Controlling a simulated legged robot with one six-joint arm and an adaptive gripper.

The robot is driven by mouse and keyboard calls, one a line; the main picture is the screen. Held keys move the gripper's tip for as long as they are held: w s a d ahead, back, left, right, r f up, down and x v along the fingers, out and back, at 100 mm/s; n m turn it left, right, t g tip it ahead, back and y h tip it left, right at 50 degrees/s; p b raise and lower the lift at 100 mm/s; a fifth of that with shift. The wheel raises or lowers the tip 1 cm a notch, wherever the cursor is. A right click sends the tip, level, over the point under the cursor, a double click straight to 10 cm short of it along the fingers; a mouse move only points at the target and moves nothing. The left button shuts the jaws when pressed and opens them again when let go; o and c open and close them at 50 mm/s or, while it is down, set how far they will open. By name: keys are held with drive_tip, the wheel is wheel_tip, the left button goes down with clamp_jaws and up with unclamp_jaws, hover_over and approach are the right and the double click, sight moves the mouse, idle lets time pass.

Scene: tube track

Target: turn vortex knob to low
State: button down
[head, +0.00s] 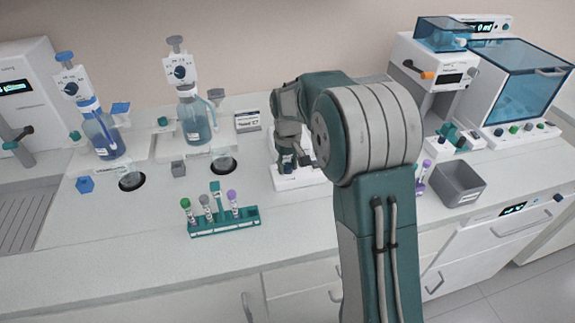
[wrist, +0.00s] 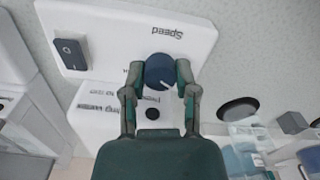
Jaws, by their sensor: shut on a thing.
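The vortex mixer is a white device that lies under my gripper in the head view, where its base (head: 297,181) shows. In the wrist view its white panel (wrist: 105,35) carries an upside-down "Speed" label. The blue round knob (wrist: 160,66) sits below that label, with a white pointer line toward its lower right. My gripper (wrist: 159,74) has one finger on each side of the knob and is shut on it. In the head view my gripper (head: 292,161) points down at the device, and the knob is hidden there.
A black rocker switch (wrist: 70,53) is on the same panel. A teal tube rack (head: 224,222) with several capped tubes stands to the front left. Two blue bottles (head: 104,137) (head: 197,122) stand further left. A grey bin (head: 459,183) stands to the right.

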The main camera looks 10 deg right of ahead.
sight(287, 165)
drive_tip(key=shift+w+r, duration=0.15)
drive_tip(key=shift+w, duration=0.05)
idle(0.3)
drive_tip(key=c, duration=0.7)
unclamp_jaws()
drive_tip(key=shift+o, duration=0.2)
wheel_tip(287, 165, up, 12)
drive_tip(key=shift+a, duration=0.1)
